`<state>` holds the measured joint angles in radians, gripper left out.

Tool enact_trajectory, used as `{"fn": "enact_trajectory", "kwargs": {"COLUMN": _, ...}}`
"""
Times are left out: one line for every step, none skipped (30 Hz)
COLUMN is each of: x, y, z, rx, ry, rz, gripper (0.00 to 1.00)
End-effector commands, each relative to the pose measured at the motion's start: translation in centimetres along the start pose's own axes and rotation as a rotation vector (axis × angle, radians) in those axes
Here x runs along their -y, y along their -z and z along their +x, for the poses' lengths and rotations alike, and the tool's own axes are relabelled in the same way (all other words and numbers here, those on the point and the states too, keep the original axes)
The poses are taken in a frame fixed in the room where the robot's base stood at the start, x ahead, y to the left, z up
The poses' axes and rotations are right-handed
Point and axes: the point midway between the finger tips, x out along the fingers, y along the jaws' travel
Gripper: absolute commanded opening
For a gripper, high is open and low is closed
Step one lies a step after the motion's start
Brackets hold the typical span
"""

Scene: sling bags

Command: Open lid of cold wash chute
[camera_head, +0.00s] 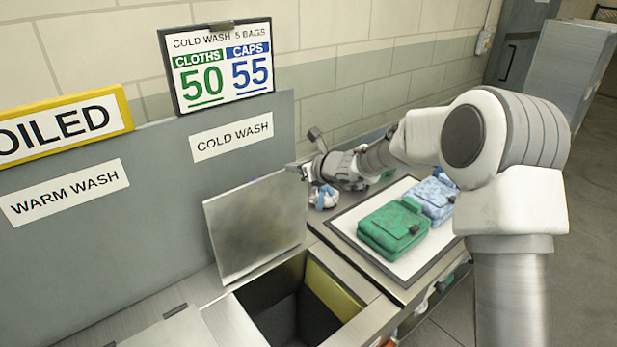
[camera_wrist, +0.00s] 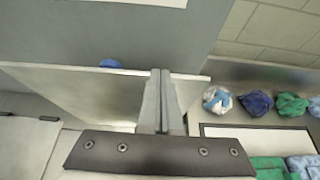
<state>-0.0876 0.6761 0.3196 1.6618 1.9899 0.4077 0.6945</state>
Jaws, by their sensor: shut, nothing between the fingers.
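The cold wash chute lid (camera_head: 255,225) is a flat metal panel standing steeply raised at the back of its opening. The square cold wash chute (camera_head: 345,297) below it is uncovered, dark inside with a yellow inner wall. The label COLD WASH (camera_head: 232,136) is on the grey panel behind. My gripper (camera_head: 293,168) is shut and empty at the lid's upper right corner; I cannot tell if it touches. In the wrist view its closed fingers (camera_wrist: 160,80) overlap the lid (camera_wrist: 95,92) near its right end.
A white tray (camera_head: 342,222) to the right carries a green bag (camera_head: 391,229) and a blue bag (camera_head: 432,198). Rolled cloths, including a blue one (camera_wrist: 256,102), lie behind it. A closed lid (camera_head: 170,335) is at the front left, below WARM WASH (camera_head: 66,193).

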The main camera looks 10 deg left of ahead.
Motion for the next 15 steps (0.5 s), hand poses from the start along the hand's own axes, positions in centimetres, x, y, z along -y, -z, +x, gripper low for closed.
{"fn": "enact_trajectory", "kwargs": {"x": 0.0, "y": -0.6, "z": 0.6, "rx": 0.001, "ry": -0.001, "rz": -0.001, "gripper": 0.00}}
{"fn": "enact_trajectory", "kwargs": {"x": -0.1, "y": -0.8, "z": 1.0, "rx": 0.002, "ry": -0.002, "rz": -0.001, "gripper": 0.00}}
{"fn": "enact_trajectory", "kwargs": {"x": -0.1, "y": -1.1, "z": 1.4, "rx": 0.002, "ry": -0.002, "rz": -0.001, "gripper": 0.00}}
{"fn": "enact_trajectory", "kwargs": {"x": -0.1, "y": -1.2, "z": 1.6, "rx": 0.002, "ry": -0.001, "rz": 0.000, "gripper": 0.00}}
{"fn": "enact_trajectory", "kwargs": {"x": -0.1, "y": -1.3, "z": 1.9, "rx": 0.001, "ry": -0.001, "rz": 0.000, "gripper": 0.00}}
{"fn": "enact_trajectory", "kwargs": {"x": 0.0, "y": -1.4, "z": 2.1, "rx": 0.002, "ry": -0.001, "rz": -0.001, "gripper": 0.00}}
{"fn": "enact_trajectory", "kwargs": {"x": 0.0, "y": -1.6, "z": 2.3, "rx": 0.002, "ry": -0.001, "rz": -0.002, "gripper": 0.00}}
{"fn": "enact_trajectory", "kwargs": {"x": 0.0, "y": -1.6, "z": 2.5, "rx": 0.002, "ry": -0.001, "rz": -0.001, "gripper": 0.00}}
{"fn": "enact_trajectory", "kwargs": {"x": 0.0, "y": -1.7, "z": 2.6, "rx": 0.002, "ry": -0.001, "rz": 0.000, "gripper": 0.00}}
{"fn": "enact_trajectory", "kwargs": {"x": 0.0, "y": -1.8, "z": 2.8, "rx": 0.002, "ry": -0.001, "rz": 0.000, "gripper": 0.00}}
{"fn": "enact_trajectory", "kwargs": {"x": 0.0, "y": -1.8, "z": 2.8, "rx": 0.002, "ry": -0.001, "rz": 0.000, "gripper": 0.00}}
{"fn": "enact_trajectory", "kwargs": {"x": 0.0, "y": -1.8, "z": 2.9, "rx": 0.002, "ry": -0.001, "rz": 0.000, "gripper": 0.00}}
{"fn": "enact_trajectory", "kwargs": {"x": 0.0, "y": -1.8, "z": 3.0, "rx": 0.002, "ry": -0.001, "rz": 0.000, "gripper": 0.00}}
{"fn": "enact_trajectory", "kwargs": {"x": 0.0, "y": -1.8, "z": 3.0, "rx": 0.001, "ry": -0.001, "rz": 0.000, "gripper": 0.00}}
{"fn": "enact_trajectory", "kwargs": {"x": 0.0, "y": -1.8, "z": 3.0, "rx": 0.001, "ry": -0.001, "rz": 0.000, "gripper": 0.00}}
